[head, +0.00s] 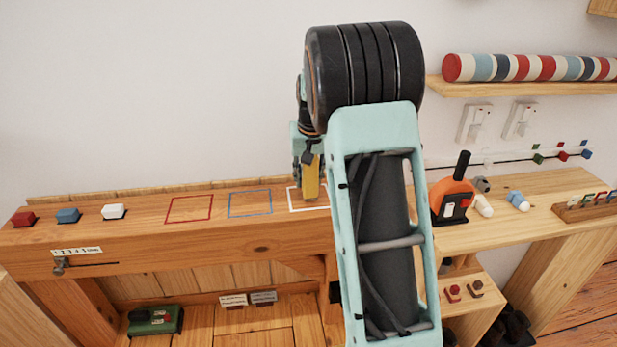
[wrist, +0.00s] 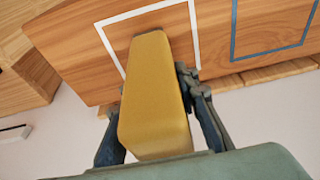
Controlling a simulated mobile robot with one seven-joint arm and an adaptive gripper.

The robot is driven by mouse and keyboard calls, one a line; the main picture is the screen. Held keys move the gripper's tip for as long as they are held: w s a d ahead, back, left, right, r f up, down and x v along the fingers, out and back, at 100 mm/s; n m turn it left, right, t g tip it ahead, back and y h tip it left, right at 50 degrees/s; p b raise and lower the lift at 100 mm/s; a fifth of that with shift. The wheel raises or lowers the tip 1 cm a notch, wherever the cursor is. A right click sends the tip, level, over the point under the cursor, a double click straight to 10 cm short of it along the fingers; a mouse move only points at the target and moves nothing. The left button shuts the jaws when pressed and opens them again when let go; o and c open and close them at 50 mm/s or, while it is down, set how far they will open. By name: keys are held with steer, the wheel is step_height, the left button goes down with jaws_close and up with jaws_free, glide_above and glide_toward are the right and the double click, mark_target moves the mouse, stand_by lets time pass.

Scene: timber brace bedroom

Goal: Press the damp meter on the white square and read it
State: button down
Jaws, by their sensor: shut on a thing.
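The damp meter (wrist: 153,100) is a yellow block-shaped tool. My gripper (wrist: 155,105) is shut on it, with a dark finger on each side. In the head view the yellow meter (head: 312,180) hangs downward from my gripper (head: 308,160), over the white square. The white square (head: 293,204) is an outline on the timber beam, partly hidden by my arm. In the wrist view the white outline (wrist: 113,52) runs beside the meter's far end, which overlaps the square. I cannot tell whether the tip touches the wood. The meter's reading is not visible.
A blue square outline (head: 250,204) and a red one (head: 189,208) lie left on the beam (head: 150,240). An orange-and-black tool (head: 453,198) stands right of my arm.

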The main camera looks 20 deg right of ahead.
steer(key=shift+s+f+b, duration=0.1)
steer(key=shift+f+b, duration=0.25)
steer(key=shift+f, duration=0.25)
stand_by(1.4)
step_height(320, 180, up, 7)
steer(key=p, duration=0.5)
steer(key=shift+r, duration=0.1)
stand_by(0.8)
